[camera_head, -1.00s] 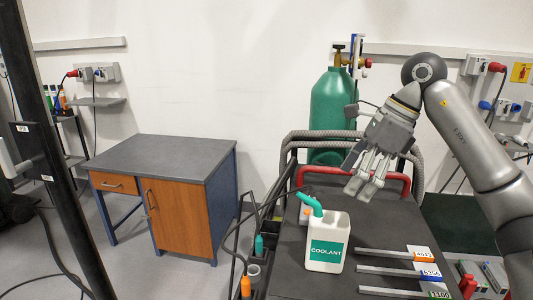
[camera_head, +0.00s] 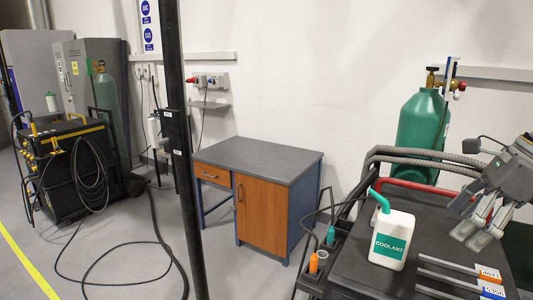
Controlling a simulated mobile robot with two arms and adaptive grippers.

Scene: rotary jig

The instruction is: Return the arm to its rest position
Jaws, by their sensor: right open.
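My right gripper (camera_head: 484,229) is at the right edge of the head view, above the dark cart top (camera_head: 350,262). Its fingers are apart with nothing between them, and they point down and to the left. A white coolant bottle (camera_head: 392,240) with a green label and green spout stands upright on the cart, to the left of the gripper and apart from it. Most of my right arm is outside the picture. My left gripper is not in view.
Labelled flat bars (camera_head: 455,266) lie on the cart's front right. A green gas cylinder (camera_head: 422,125) stands behind the cart. A desk (camera_head: 262,158) is at the centre by the wall. A dark post (camera_head: 181,150) rises at left. A welding unit (camera_head: 68,165) and cables occupy the left floor.

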